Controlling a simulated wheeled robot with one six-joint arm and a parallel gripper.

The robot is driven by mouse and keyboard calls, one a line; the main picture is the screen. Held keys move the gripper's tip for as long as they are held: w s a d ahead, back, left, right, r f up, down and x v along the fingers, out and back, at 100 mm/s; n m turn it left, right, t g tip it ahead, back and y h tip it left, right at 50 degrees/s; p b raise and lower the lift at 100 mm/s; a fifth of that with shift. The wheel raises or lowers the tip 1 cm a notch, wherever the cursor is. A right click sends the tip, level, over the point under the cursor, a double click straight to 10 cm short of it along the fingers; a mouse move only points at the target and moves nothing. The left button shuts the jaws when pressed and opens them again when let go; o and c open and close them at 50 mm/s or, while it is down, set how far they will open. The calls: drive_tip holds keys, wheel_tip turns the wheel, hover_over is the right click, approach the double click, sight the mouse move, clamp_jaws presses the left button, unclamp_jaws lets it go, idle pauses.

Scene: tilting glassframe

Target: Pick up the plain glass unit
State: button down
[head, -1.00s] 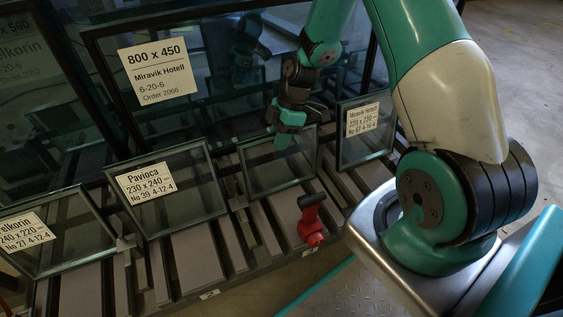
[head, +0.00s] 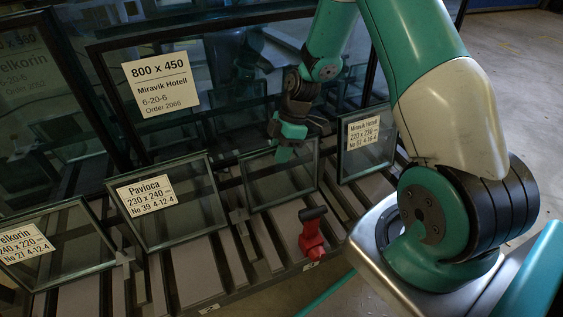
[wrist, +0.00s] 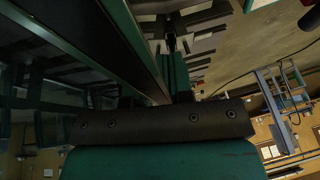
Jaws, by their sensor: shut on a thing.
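The plain glass unit (head: 262,181) is a small dark-framed pane with no label. It leans on the slatted rack between two labelled units. My gripper (head: 284,153) is at its top edge, shut on the frame, in the head view. In the wrist view, a frame edge (wrist: 134,52) runs diagonally to my gripper's dark jaw bar (wrist: 160,122). The exact contact between the fingers and the frame is hidden there. The unit's lower edge appears to be at the rack slats; I cannot tell whether it touches them.
The Pavioca unit (head: 190,222) leans to the left, and the 220 x 230 Miravik Hotell unit (head: 379,156) to the right. A large 800 x 450 unit (head: 218,97) stands behind.

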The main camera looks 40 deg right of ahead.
wheel_tip(320, 180, up, 21)
drive_tip(key=p, duration=0.8)
drive_tip(key=shift+f, duration=0.2)
